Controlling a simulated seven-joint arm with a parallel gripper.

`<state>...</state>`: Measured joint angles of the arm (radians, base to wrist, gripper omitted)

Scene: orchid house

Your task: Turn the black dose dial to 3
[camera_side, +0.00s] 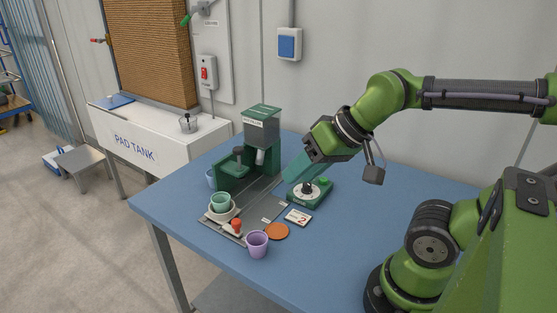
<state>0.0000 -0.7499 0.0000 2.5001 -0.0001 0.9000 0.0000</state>
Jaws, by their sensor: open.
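The black dose dial (306,188) sits on top of a low green box (312,200) on the blue table. It has a pale ring around it; its setting marks are too small to read. A white card (298,217) with a red "2" lies in front of the box. My gripper (292,181) points down and left from the arm. Its teal fingers are open, just above and left of the dial. They look apart from the dial, though the exact gap is hard to tell from this side.
A green and grey dispenser (262,130) stands behind left. A mint cup (220,203) sits in a white saucer, with a red-topped item (236,227) nearby. A purple cup (257,244) and orange disc (277,232) are in front. The table (350,235) is clear towards my base.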

